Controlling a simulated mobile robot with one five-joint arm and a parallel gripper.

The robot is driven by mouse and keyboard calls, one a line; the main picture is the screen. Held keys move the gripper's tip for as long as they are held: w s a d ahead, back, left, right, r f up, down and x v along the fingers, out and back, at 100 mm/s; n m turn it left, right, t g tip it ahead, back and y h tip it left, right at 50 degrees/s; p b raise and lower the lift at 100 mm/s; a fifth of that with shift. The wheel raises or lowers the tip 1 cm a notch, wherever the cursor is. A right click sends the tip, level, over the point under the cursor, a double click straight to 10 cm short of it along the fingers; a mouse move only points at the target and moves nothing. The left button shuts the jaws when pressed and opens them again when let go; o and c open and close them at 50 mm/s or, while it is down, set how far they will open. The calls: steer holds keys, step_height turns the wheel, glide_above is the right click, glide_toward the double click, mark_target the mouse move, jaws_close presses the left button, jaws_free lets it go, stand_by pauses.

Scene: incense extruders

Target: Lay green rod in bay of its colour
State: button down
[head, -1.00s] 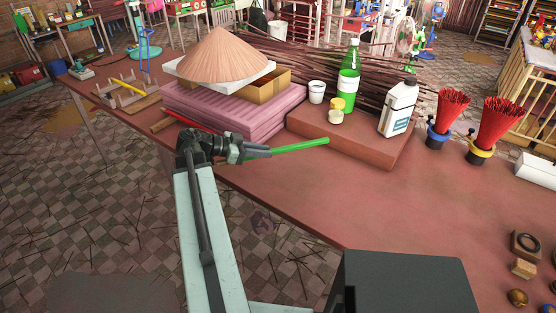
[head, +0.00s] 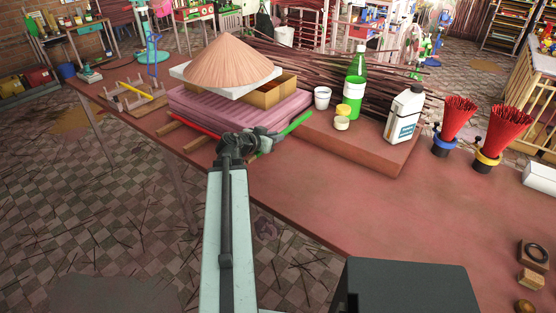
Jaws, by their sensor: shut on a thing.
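My gripper (head: 262,146) is shut on the green rod (head: 295,125), above the near edge of the table in front of the purple stack. The rod points up and to the right in the picture, and its lower end is hidden at the jaws. A wooden rack with upright pegs (head: 120,103) stands at the far left of the table, with a yellow rod (head: 131,90) lying across it. A red rod (head: 194,124) lies along the near side of the purple stack, beside wooden strips (head: 171,127). I cannot make out a green-marked bay.
A purple stack (head: 200,106) bears a cone hat (head: 228,62) and an open box (head: 275,92).

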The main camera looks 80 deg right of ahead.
step_height(320, 180, down, 6)
steer(key=b, duration=0.4)
steer(key=shift+f+b, duration=0.25)
steer(key=shift+b, duration=0.15)
steer(key=c, duration=1.3)
jaws_free()
steer(key=shift+c, duration=0.2)
steer(key=shift+r, duration=0.15)
